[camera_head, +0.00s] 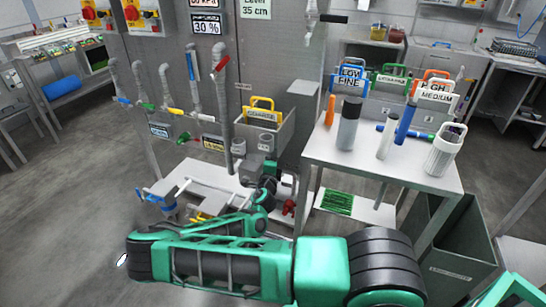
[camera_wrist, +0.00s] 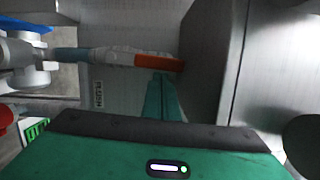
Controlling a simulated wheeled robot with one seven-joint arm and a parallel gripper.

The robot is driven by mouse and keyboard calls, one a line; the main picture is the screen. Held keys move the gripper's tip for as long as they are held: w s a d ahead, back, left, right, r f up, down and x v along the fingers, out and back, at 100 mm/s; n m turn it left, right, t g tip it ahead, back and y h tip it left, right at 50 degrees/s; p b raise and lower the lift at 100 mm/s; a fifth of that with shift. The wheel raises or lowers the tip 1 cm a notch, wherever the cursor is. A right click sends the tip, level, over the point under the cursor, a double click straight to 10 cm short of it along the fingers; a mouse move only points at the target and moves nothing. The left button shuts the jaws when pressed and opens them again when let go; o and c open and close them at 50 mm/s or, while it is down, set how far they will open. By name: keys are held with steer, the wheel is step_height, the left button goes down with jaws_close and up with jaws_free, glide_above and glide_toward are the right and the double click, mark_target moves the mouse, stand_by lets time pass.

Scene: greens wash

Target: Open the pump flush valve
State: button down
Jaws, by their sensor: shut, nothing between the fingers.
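In the wrist view an orange-red lever (camera_wrist: 158,62) on a pale grey valve body (camera_wrist: 112,55) lies sideways across the picture. A small label with rotated lettering (camera_wrist: 98,93) is below it, too small to read surely; I cannot confirm that this is the flush valve. My gripper (camera_wrist: 161,82) is shut and empty, its green fingers pointing at the lever's underside near its right end. I cannot tell whether they touch. In the head view my arm hides much of the low pump area, and the fingertips are not clear. A red handle (camera_head: 289,207) shows right of my wrist there.
A dark grey block (camera_wrist: 212,60) stands close right of the lever in the wrist view. A white table (camera_head: 420,172) with bottles is at the right in the head view, above a grey bin (camera_head: 455,262). Pipes with coloured levers line the wall; open floor lies left.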

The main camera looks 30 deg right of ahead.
steer(key=s+a, duration=0.4)
steer(key=s, duration=0.6)
steer(key=shift+a+r, duration=0.15)
stand_by(0.5)
steer(key=shift+s, duration=0.1)
